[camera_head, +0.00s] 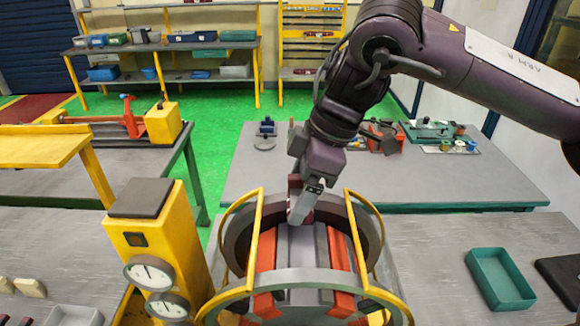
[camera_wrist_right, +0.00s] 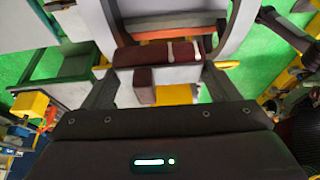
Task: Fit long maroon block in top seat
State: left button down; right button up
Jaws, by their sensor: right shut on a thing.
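My right gripper (camera_head: 302,205) points down at the back rim of the stator (camera_head: 236,240), a dark ring in a yellow frame. It is shut on the long maroon block (camera_wrist_right: 138,55), which lies crosswise between the fingers in the right wrist view, with a short maroon stub toward the palm. In the head view the block (camera_head: 294,183) is mostly hidden by the gripper. Grey and orange bars (camera_head: 266,258) line the stator's inside; an orange bar (camera_wrist_right: 170,34) shows just beyond the block. I cannot tell whether the block touches the seat. My left gripper is out of view.
A yellow post with gauges (camera_head: 150,272) stands close to the stator's left. A teal tray (camera_head: 499,279) lies on the bench to the right. A rear table (camera_head: 350,180) holds parts on its right side. Bare bench lies between stator and tray.

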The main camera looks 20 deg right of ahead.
jog(key=s, duration=0.2)
jog(key=shift+s+f, duration=0.1)
jog(key=shift+s, duration=0.25)
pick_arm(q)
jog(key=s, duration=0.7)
pick_arm(e)
jog(key=shift+f, duration=0.95)
jog(key=shift+w+f+b, duration=0.3)
jog(key=shift+f+b, duration=0.65)
jog(key=shift+b, duration=0.25)
jog(key=f+b, duration=0.3)
jog(key=shift+w+d, duration=0.1)
jog(key=shift+w, duration=0.15)
jog(key=shift+s+f+b, duration=0.1)
jog(key=shift+f+b, duration=0.1)
jog(key=shift+b, duration=0.2)
jog(key=shift+s, duration=0.1)
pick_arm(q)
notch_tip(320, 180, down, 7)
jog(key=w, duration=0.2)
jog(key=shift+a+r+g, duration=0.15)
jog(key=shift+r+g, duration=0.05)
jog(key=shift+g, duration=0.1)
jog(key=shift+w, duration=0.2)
